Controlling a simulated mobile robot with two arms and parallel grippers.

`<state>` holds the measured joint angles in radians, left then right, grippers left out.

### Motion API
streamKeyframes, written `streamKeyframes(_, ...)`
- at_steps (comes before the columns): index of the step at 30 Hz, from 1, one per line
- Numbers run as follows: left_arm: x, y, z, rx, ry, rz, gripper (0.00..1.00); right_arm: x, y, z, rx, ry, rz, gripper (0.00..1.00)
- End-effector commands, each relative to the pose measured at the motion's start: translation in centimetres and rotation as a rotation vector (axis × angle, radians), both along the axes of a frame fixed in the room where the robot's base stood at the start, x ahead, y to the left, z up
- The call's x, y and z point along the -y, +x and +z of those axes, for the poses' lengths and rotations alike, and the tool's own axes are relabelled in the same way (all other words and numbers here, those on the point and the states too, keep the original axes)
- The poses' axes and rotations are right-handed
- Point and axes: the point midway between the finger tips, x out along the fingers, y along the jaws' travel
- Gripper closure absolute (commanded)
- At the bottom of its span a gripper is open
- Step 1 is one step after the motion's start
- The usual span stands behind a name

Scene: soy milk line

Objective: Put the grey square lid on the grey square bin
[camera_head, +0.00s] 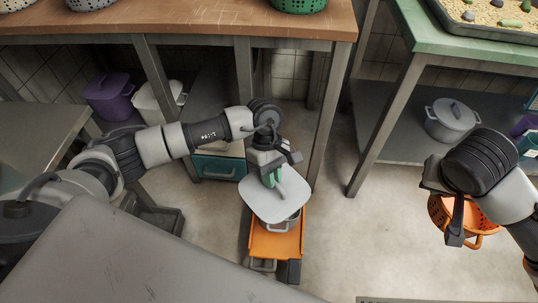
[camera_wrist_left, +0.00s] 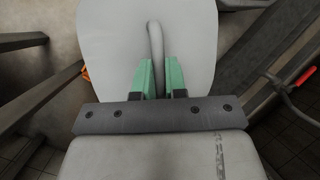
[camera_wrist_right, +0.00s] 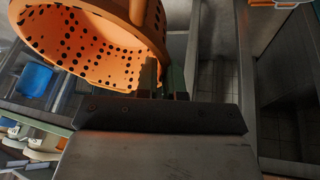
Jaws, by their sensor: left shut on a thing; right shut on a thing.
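The grey square lid (camera_head: 278,207) hangs from my left gripper (camera_head: 270,179), over an orange cart (camera_head: 276,245) on the floor. In the left wrist view, the green fingers of the left gripper (camera_wrist_left: 163,80) are shut on the bar handle of the lid (camera_wrist_left: 190,35). Part of a grey container (camera_head: 279,226) with a handle shows just below the lid's near edge; the lid hides most of it, so I cannot tell whether they touch. My right gripper (camera_wrist_right: 163,78) is shut on an orange perforated basket (camera_wrist_right: 90,45), also seen at the right of the head view (camera_head: 440,212).
A wooden-topped table (camera_head: 180,18) stands at the back, with a purple bin (camera_head: 110,97) and a white bin (camera_head: 155,102) beneath. A green-topped table (camera_head: 470,38) at right has a lidded grey pot (camera_head: 452,118) on its lower shelf. Floor between cart and basket is clear.

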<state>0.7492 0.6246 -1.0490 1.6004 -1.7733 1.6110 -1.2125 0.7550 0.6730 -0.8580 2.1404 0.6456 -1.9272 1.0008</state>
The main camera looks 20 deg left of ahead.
Motion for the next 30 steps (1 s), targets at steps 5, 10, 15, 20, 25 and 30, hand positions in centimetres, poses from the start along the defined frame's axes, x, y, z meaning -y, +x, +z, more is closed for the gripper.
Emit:
streamKeyframes(5,0.0,-1.2,-10.1,-0.004,0.000,0.328,1.00,0.0,0.0,-6.7,0.001,-0.001,-0.001,1.00)
streamKeyframes(10,-0.3,-1.8,-15.7,-0.003,0.002,0.584,1.00,0.1,0.0,-10.2,0.001,-0.001,-0.001,1.00)
streamKeyframes(15,-0.6,-2.1,-18.3,0.000,0.001,0.730,1.00,0.1,0.0,-11.7,0.001,-0.001,-0.001,1.00)
streamKeyframes(20,-0.7,-1.9,-18.8,0.002,0.001,0.774,1.00,0.1,0.0,-12.2,0.000,-0.001,-0.001,1.00)
streamKeyframes(25,-0.7,-0.7,-19.1,0.003,0.001,0.775,1.00,0.0,0.0,-13.0,0.000,-0.001,-0.001,1.00)
streamKeyframes(30,-0.8,1.0,-19.3,0.002,0.001,0.774,1.00,0.0,0.0,-14.2,0.000,-0.001,-0.001,1.00)
